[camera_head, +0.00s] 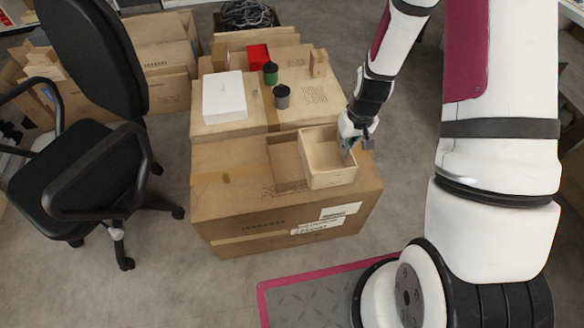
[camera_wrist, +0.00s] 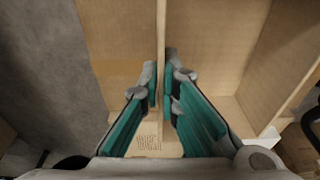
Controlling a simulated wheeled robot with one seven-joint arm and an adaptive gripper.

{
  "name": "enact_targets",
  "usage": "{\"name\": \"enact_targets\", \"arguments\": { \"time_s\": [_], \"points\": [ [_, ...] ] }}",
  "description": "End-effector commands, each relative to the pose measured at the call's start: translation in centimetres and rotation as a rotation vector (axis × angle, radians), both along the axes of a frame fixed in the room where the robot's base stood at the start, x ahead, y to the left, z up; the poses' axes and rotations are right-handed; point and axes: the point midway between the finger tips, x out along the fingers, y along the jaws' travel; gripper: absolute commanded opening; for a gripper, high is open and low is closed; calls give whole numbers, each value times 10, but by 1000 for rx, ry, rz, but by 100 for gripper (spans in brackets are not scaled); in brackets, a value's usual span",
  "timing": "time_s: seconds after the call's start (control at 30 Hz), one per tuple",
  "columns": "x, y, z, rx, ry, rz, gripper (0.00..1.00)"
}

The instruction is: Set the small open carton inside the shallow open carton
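The small open carton (camera_head: 328,178) is a pale, upright box with its opening facing up, above the right part of a big closed carton's top. The shallow open carton (camera_head: 283,150) is darker brown and lies directly left of it; its right part is hidden behind the small carton. I cannot tell whether the small carton rests on anything. My gripper (camera_head: 348,148) is at the small carton's right wall. In the wrist view its teal fingers (camera_wrist: 160,82) straddle a thin wall (camera_wrist: 161,35), tips close against both faces, and appear shut on it.
The big closed carton (camera_head: 235,205) supports this area. Behind it, another carton (camera_head: 215,130) carries a white box (camera_head: 224,97), a red box (camera_head: 258,57), a green-bodied can (camera_head: 271,74) and a grey can (camera_head: 282,97). A black office chair (camera_head: 95,170) stands left.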

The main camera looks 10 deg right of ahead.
Motion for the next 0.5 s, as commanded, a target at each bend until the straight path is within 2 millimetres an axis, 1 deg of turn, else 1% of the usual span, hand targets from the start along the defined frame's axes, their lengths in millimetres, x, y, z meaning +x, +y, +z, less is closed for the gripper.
{"name": "enact_targets", "arguments": {
  "time_s": [0.03,0.3,0.5],
  "points": [
    [7,-7,-15,0,-3,-2,0],
    [24,-37,-53,2,-5,1,0],
    [28,-56,-73,0,-3,5,0]
  ]
}}
